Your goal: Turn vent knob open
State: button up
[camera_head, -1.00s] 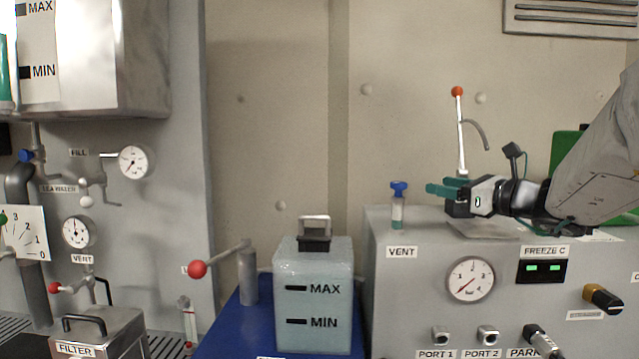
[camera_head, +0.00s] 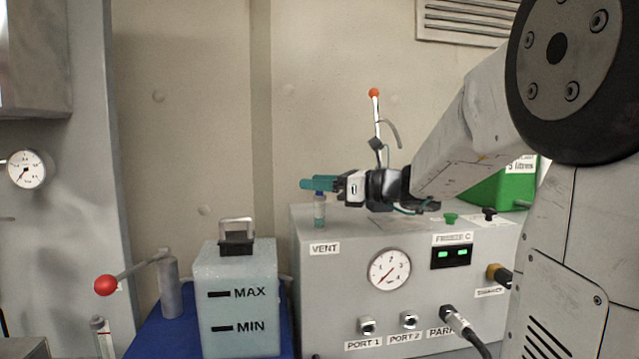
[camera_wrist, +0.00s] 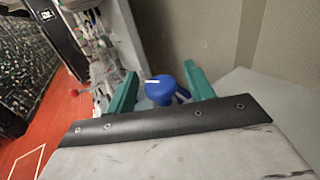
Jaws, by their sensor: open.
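The vent knob is a blue cap on a short clear and green stem (camera_head: 320,211) on top of the grey machine, above the VENT label (camera_head: 324,249). In the head view my gripper (camera_head: 306,184) is at the height of the cap and hides most of it. In the wrist view the blue knob (camera_wrist: 160,90) with a white mark on top lies between the two green fingers. My gripper is open, with a gap visible on either side of the knob.
The grey machine (camera_head: 310,290) has a pressure gauge (camera_head: 389,269) and ports on its front. A lever with an orange ball (camera_head: 374,93) rises behind my gripper. A MAX/MIN tank (camera_head: 237,300) and a red-ball lever (camera_head: 106,285) stand to the left.

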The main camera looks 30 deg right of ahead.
jog(key=c, duration=0.9)
jog(key=shift+c, duration=0.2)
jog(key=shift+m+h, duration=0.3)
jog(key=shift+h, duration=0.1)
jog(key=m+t+h, duration=0.1)
jog(key=h, duration=0.1)
jog(key=m+t+h, duration=0.1)
jog(key=m+h, duration=0.1)
jog(key=shift+a+t+h, duration=0.15)
jog(key=shift+t+h, duration=0.15)
jog(key=shift+m+t+h, duration=0.4)
jog(key=shift+m+h, duration=1.3)
jog(key=shift+h, duration=1.1)
